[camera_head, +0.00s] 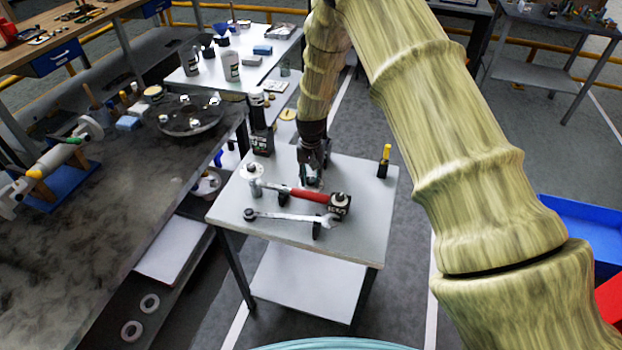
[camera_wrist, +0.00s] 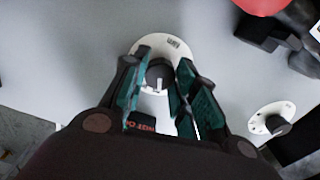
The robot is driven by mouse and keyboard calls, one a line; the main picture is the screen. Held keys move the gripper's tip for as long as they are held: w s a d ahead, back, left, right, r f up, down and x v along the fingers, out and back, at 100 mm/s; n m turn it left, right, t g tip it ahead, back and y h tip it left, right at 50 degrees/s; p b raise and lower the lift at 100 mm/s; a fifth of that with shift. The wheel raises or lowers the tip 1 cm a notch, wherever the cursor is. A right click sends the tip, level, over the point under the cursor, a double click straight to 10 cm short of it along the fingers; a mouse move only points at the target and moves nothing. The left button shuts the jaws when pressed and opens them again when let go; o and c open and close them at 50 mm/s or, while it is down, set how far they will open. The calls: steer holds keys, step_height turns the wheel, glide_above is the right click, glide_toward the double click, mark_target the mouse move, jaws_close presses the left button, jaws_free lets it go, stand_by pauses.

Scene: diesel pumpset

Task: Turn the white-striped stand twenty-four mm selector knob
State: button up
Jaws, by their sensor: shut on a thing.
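The selector knob (camera_wrist: 159,74) is dark with a white stripe and sits on a round white dial plate (camera_wrist: 148,46) in the wrist view. My gripper (camera_wrist: 158,88) has its green-padded fingers on either side of this knob and is shut on it. The fingers cover part of the dial and its lower lettering. In the head view my gripper (camera_head: 312,168) points down at the small grey stand (camera_head: 365,215). The gripped knob is mostly hidden there. A second dark knob on a white dial (camera_wrist: 272,123) is at the right in the wrist view, apart from the fingers.
A red-handled tool (camera_head: 303,194) and a wrench (camera_head: 290,216) lie on supports at the stand's front. A yellow-topped tool (camera_head: 384,161) stands at the right, and a dark bottle-like item (camera_head: 261,136) at the back left. A dark workbench (camera_head: 110,215) is close on the left.

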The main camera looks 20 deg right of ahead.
mark_target(311, 179)
steer(key=m, duration=0.3)
steer(key=shift+s+f+m, duration=0.15)
steer(key=shift+f+m, duration=0.05)
steer(key=shift+m, duration=0.2)
steer(key=shift+m+b, duration=0.4)
steer(key=shift+m, duration=1.4)
steer(key=o, duration=1)
steer(key=shift+r, duration=0.1)
steer(key=shift+r, duration=0.5)
step_height(311, 179, up, 11)
